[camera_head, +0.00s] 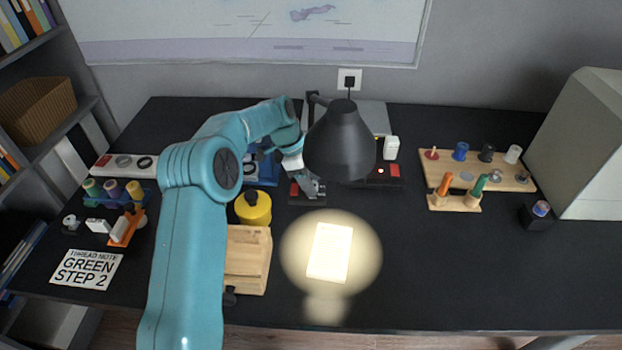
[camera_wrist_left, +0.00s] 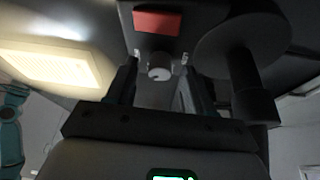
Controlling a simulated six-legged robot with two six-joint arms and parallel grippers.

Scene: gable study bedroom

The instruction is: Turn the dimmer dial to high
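The dimmer dial (camera_wrist_left: 160,73) is a small pale round knob on a dark box (camera_wrist_left: 140,38) with a red patch, in the left wrist view. In the head view the box (camera_head: 294,190) is behind the lamp's front side, and the dial is mostly hidden by my gripper. My left gripper (camera_head: 311,186) points down over the box. In the left wrist view its two fingers (camera_wrist_left: 158,84) stand apart, one on each side of the dial, with visible gaps. Whether they reach down around the dial is unclear. The right gripper does not show.
A black desk lamp (camera_head: 343,145) stands close to the right of my gripper and lights a bright note (camera_head: 330,252). A yellow pot (camera_head: 253,207) and a wooden box (camera_head: 246,262) are near my arm. A wooden peg board (camera_head: 478,172) is right. The right front desk is clear.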

